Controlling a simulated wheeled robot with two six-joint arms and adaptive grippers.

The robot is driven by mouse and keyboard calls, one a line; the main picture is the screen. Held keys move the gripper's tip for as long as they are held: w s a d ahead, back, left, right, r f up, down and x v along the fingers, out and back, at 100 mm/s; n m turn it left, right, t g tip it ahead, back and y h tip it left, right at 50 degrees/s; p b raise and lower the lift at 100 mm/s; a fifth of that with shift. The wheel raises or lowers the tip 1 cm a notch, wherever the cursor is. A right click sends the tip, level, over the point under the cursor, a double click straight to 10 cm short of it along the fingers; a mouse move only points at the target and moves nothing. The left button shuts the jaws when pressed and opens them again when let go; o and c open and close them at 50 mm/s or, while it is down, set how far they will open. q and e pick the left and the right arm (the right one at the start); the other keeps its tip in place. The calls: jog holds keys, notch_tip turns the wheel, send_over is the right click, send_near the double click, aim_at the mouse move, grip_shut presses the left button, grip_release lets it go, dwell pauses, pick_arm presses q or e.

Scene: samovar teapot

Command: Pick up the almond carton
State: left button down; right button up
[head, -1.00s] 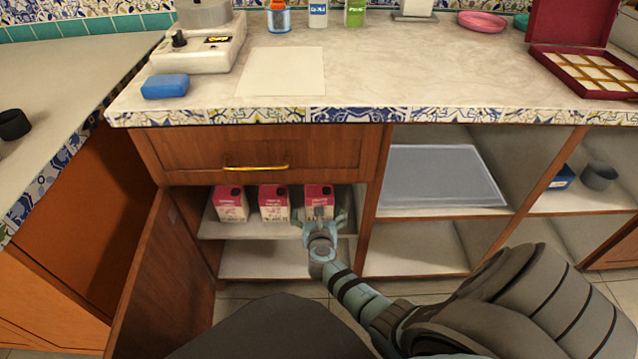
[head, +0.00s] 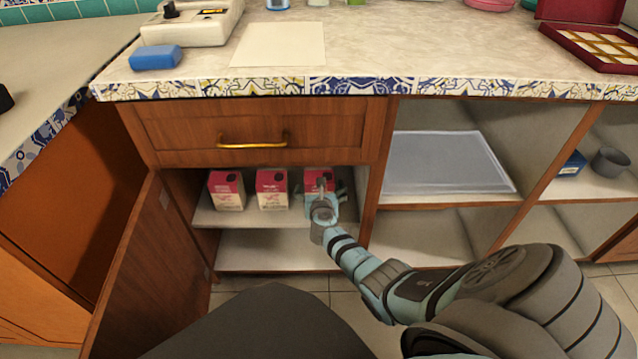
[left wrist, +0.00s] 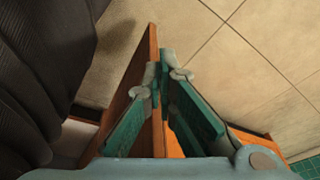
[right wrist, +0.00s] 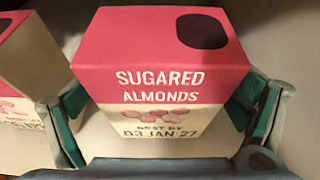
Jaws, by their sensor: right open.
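The almond carton (head: 312,177) stands upright on the cabinet's upper inner shelf, rightmost of three pink-and-white cartons. In the right wrist view its label "Sugared Almonds" (right wrist: 160,88) faces me, with a dark cap on its pink top. My right gripper (head: 323,191) is open in front of it, partly hiding it. In the right wrist view the fingers (right wrist: 165,100) stand on either side of the carton; contact cannot be told. My left gripper (left wrist: 160,70) shows only in its wrist view, fingertips together, a brown panel edge (left wrist: 145,45) behind or between them.
Two similar cartons, the middle one (head: 272,190) and the left one (head: 227,190), stand beside it. A drawer (head: 255,130) is shut above. The open cabinet door (head: 150,270) is at the left. The lower shelf (head: 265,250) is bare.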

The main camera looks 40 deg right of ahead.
jog(key=c, duration=1.5)
jog(key=shift+o, duration=0.2)
jog(key=shift+r, duration=0.1)
